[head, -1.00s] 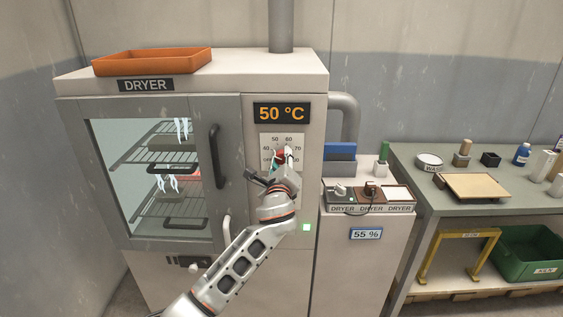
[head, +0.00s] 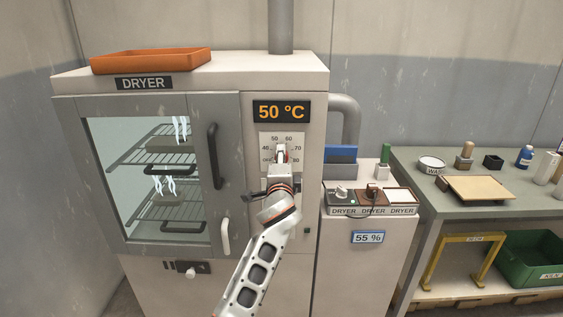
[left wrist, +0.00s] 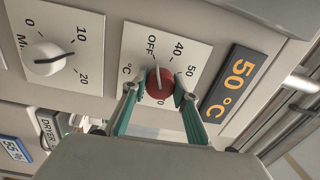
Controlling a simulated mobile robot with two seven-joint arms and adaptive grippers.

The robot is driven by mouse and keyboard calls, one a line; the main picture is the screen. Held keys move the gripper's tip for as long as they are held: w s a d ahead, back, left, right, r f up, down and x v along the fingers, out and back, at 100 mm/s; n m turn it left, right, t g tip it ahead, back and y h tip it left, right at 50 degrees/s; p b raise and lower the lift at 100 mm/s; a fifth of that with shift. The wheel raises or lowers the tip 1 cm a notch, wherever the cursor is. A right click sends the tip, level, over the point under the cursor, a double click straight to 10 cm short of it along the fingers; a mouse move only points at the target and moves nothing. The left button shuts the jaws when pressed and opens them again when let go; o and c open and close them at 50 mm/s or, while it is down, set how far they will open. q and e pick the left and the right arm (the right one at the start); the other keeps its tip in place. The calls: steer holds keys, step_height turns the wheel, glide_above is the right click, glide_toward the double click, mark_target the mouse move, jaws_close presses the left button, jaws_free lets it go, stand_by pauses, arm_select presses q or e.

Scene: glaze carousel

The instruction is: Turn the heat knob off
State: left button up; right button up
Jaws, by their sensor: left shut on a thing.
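The heat knob is a red round knob (left wrist: 159,84) on a white dial plate marked OFF and temperatures, on the dryer's front panel. In the left wrist view its white line points up toward the OFF mark. In the head view the knob (head: 282,156) is partly hidden by my left gripper (head: 281,161). My left gripper's green fingers (left wrist: 160,92) are closed on both sides of the knob. The display (head: 281,111) above reads 50 °C. My right gripper is not in view.
A second dial (left wrist: 45,58) with a white knob is beside the heat dial. The dryer door (head: 148,170) is shut, its handle (head: 215,156) left of my arm. A cabinet (head: 365,265) and a workbench (head: 430,210) stand to the right.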

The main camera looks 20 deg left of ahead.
arm_select(q)
steer(key=shift+f+n, duration=0.1)
steer(key=shift+n, duration=0.4)
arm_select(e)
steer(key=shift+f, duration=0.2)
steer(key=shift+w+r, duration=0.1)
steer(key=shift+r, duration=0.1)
arm_select(q)
steer(key=o, duration=1.1)
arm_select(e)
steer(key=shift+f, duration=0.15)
